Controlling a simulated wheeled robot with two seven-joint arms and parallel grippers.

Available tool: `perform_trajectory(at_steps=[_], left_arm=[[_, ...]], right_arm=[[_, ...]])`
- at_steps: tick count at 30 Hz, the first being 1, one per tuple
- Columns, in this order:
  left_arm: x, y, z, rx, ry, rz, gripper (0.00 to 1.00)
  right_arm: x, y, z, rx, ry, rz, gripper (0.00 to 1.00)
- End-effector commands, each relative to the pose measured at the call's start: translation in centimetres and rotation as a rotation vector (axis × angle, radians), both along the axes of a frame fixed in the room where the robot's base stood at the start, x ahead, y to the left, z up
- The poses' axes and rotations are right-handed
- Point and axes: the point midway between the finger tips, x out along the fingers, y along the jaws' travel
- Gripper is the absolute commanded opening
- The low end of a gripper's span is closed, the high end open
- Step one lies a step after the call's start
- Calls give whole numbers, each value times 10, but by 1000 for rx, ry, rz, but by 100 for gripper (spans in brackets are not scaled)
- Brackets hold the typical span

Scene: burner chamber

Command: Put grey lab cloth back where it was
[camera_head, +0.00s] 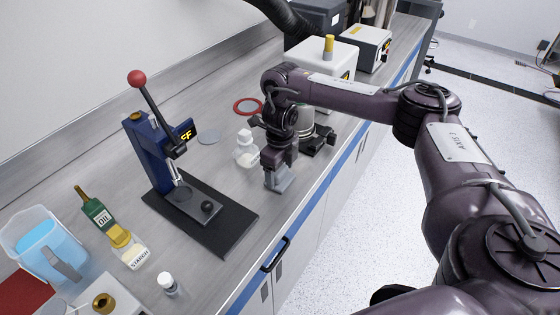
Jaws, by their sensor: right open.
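My right gripper (278,184) points down over the front part of the steel bench, near the blue front edge. Its light grey fingers are open, and I cannot make out anything held between them. I cannot pick out a grey lab cloth for certain. My right arm hides part of the bench behind the gripper. My left gripper is not in view.
Left of the gripper stands a blue lever press (152,150) on a black base (222,230). A white bottle (246,152), a red ring (248,106) and a dark-based device (318,143) surround the gripper.

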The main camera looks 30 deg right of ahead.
Motion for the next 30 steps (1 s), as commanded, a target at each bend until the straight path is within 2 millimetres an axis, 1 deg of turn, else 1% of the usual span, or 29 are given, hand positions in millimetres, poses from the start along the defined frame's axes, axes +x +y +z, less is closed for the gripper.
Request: perform_trajectory(at_steps=[5,12,15,18,21,24,30], left_arm=[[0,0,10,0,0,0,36],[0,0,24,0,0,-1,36],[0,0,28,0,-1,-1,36],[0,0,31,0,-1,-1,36],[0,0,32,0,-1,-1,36],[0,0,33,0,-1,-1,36],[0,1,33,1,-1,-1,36]], right_arm=[[2,0,28,-1,-6,2,76],[2,-1,78,-3,-7,1,76],[2,0,95,-2,-6,2,76],[1,0,108,0,-4,1,76],[1,0,116,-1,-4,1,76],[0,0,120,-1,-1,1,76],[0,0,121,0,-1,0,76]])
